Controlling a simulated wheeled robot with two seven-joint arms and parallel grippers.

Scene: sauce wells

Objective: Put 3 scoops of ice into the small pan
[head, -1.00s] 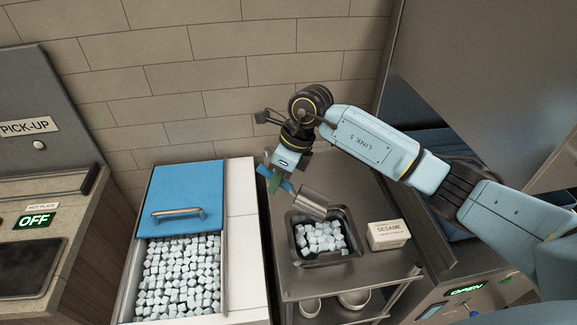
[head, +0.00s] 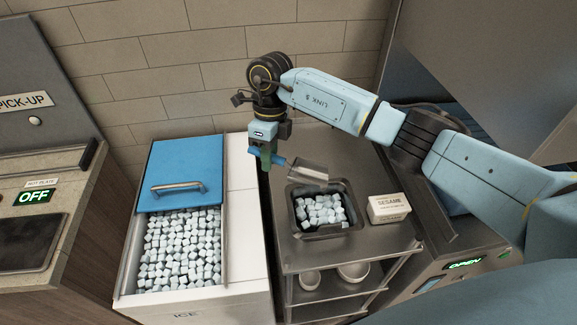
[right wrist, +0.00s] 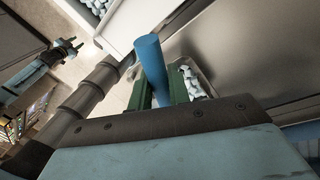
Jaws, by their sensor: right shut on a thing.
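My right gripper (head: 267,157) is shut on the blue handle of the scoop (head: 309,171). The scoop's metal cup points right, above the back edge of the small pan (head: 325,232), and whether it holds ice cannot be seen. The blue handle also shows between the green fingers in the right wrist view (right wrist: 152,65). The small pan sits in the steel counter with ice cubes (head: 320,210) in it. The ice bin (head: 180,250) at left is full of cubes, its front part open. My left gripper (right wrist: 68,47) shows small in the right wrist view; its jaws are unclear.
A blue lid (head: 185,165) with a metal handle covers the back of the ice bin. A sesame box (head: 388,208) stands right of the pan. Bowls (head: 352,271) sit on the shelf below. A tiled wall is behind, and a hot plate station (head: 30,235) is at far left.

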